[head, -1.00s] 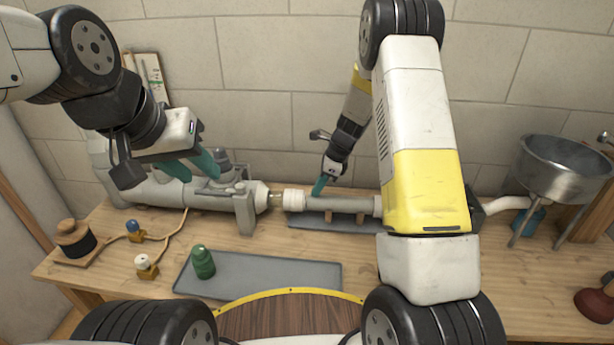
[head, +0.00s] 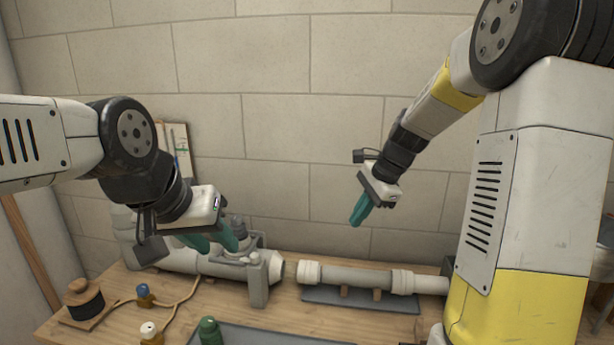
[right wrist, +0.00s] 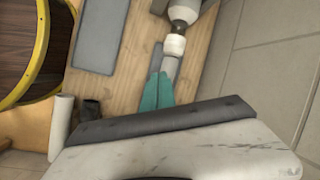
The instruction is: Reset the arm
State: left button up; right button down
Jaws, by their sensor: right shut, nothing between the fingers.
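My left gripper (head: 220,244) is above the grey pipe assembly (head: 190,260) at the left of the bench. Its two teal fingers are spread apart beside a grey clamp (head: 258,278), with nothing seen between them. My right gripper (head: 358,212) is shut and empty, in the air in front of the tiled wall. It is above the grey pipe with white collars (head: 358,278), apart from it. In the right wrist view its teal fingers (right wrist: 157,90) lie together, and the pipe shows beyond them. A gap separates this pipe from the left assembly.
The pipe rests on wooden blocks over a dark tray (head: 340,300). A green bottle (head: 211,331), small valves with blue (head: 143,291) and white tops, and a black-and-wood spool (head: 85,299) stand at front left. Clear air surrounds my right gripper.

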jog(key=s+r+n+t+h, duration=0.1)
jog(key=s+r+n+t, duration=0.1)
jog(key=s+r+n, duration=0.2)
jog(key=s+r+n+t+h, duration=0.1)
jog(key=s+r+n, duration=0.3)
jog(key=s+n, duration=0.6)
jog(key=s+t, duration=0.1)
jog(key=s, duration=0.7)
jog(key=shift+d+r+n, duration=0.15)
jog(key=shift+d+n, duration=0.1)
jog(key=shift+n, duration=0.15)
